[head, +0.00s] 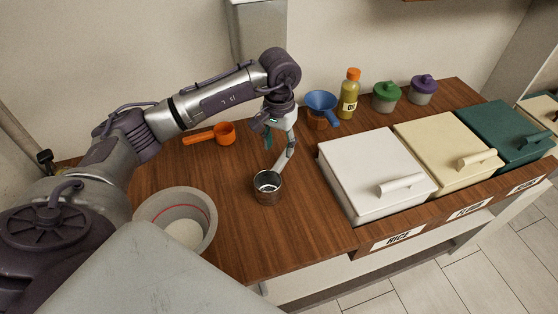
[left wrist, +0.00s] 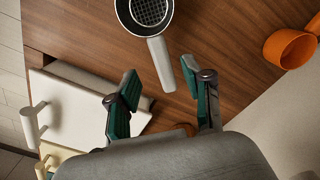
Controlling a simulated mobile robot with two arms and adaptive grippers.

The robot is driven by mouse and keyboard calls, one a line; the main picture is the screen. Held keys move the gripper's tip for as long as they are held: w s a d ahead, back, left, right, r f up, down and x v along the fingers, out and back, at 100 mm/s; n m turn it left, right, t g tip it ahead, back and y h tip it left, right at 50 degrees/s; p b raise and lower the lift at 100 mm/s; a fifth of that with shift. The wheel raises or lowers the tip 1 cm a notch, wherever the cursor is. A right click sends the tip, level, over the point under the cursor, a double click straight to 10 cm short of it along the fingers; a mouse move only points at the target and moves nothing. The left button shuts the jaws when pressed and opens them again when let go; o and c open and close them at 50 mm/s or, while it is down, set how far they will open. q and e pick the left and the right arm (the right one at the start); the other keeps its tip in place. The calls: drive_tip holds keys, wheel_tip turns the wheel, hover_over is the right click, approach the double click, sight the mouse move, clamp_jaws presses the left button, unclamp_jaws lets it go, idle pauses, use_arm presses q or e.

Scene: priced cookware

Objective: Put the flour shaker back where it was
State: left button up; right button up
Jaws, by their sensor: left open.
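A metal shaker cup (head: 268,190) with a mesh inside and a pale handle stands upright on the wooden counter (head: 235,240); I take it for the flour shaker. In the left wrist view the cup (left wrist: 148,22) is at the top, partly cut off, and its handle (left wrist: 160,65) points toward my gripper. My left gripper (head: 279,142) is open above and behind the cup, near the handle's end. In the left wrist view the handle's end shows between the open fingertips of this gripper (left wrist: 160,78); contact is not visible. My right gripper is not in view.
A grey tub with a red line (head: 207,235) stands left of the shaker. An orange scoop (head: 225,133) lies behind. A blue funnel (head: 321,103), oil bottle (head: 350,90) and lidded jars (head: 386,98) stand at the back. Lidded bins, including white (head: 365,165) and cream (head: 440,140), fill the right.

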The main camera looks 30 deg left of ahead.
sight(279, 164)
use_arm(q)
drive_tip(key=shift+r, duration=1.95)
